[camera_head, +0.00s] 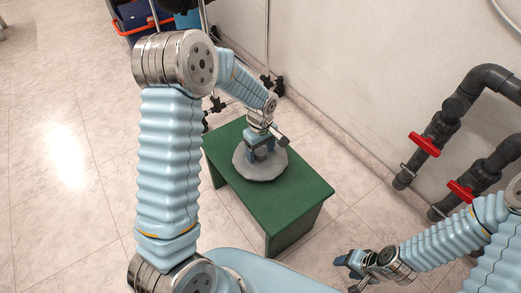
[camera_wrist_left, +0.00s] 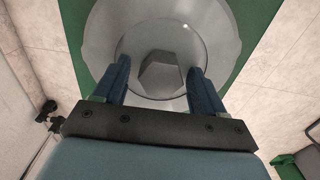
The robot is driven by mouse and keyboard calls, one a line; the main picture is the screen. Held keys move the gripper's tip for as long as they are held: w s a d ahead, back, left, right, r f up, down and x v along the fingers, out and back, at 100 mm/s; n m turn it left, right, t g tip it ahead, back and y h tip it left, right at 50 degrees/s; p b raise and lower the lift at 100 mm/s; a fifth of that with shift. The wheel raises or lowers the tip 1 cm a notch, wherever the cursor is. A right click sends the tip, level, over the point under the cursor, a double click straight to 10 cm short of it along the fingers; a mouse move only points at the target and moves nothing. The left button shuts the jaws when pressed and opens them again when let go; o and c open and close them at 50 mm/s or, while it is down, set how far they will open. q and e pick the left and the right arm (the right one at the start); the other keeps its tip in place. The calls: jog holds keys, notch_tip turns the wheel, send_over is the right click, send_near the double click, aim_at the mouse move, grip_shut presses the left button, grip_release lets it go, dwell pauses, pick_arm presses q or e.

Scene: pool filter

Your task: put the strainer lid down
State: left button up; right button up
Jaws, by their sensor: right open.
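The strainer lid (camera_head: 262,174) is a round, flat grey disc lying on the green stool (camera_head: 295,208). In the left wrist view the lid (camera_wrist_left: 222,35) has a round, glassy-looking centre with a grey block-shaped knob (camera_wrist_left: 160,76) in it. My left gripper (camera_head: 260,154) is over the lid, pointing down. In the left wrist view its two blue fingers (camera_wrist_left: 160,78) stand apart on either side of the knob, with visible gaps to it. My right gripper (camera_head: 350,264) is open and empty, low at the right, away from the stool.
Dark grey pipes with red valve handles (camera_head: 424,144) run along the wall at the right. A blue bin with an orange rim (camera_head: 140,24) stands at the back left. The tiled floor left of my left arm is clear.

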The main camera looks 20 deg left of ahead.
aim_at(260, 151)
pick_arm(q)
jog(key=shift+r, duration=0.3)
notch_tip(260, 151, up, 12)
jog(key=shift+f+p, duration=0.15)
jog(key=shift+p, duration=0.6)
jog(key=shift+s, duration=0.1)
